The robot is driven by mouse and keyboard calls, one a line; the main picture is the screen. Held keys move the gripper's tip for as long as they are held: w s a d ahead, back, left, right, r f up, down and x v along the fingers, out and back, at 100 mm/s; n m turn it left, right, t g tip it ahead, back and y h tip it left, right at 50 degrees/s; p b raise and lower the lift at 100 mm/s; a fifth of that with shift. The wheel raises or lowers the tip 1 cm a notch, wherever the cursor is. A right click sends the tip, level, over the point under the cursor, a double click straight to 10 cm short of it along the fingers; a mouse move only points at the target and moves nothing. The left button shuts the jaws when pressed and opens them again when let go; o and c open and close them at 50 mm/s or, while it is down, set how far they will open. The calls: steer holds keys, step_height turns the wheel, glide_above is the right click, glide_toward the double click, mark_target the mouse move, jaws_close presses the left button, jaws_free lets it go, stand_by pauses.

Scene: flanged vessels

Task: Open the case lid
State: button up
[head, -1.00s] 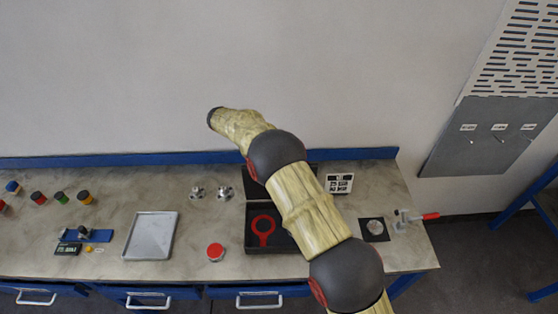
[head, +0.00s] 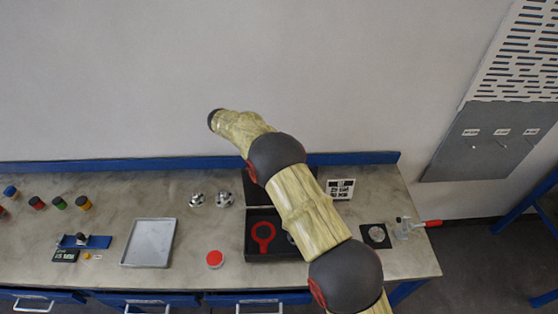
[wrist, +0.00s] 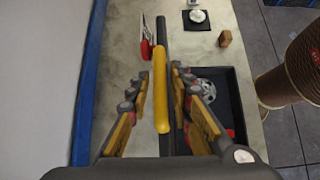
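The black case (head: 282,257) stands open on the bench, with a red ring-shaped tool (head: 262,233) in it. Its dark lid (head: 254,190) stands raised at the back, partly hidden by my arm. In the wrist view the lid (wrist: 162,38) is seen nearly edge-on, with a yellow handle-like bar (wrist: 163,100) along it. The case interior (wrist: 238,112) lies to its right and holds a metal part (wrist: 205,90). My gripper (wrist: 162,88) is open, one finger on each side of the yellow bar. I cannot tell whether either finger touches it. The head view does not show the fingers.
A red-capped item (head: 215,259) and a grey tray (head: 149,243) are left of the case. Two metal parts (head: 211,199) stand behind. A checkered card (head: 340,188), a black plate (head: 376,236) and a red-handled clamp (head: 408,228) are to the right. The wall is close behind.

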steer(key=shift+o, duration=0.7)
steer(key=v, duration=1.2)
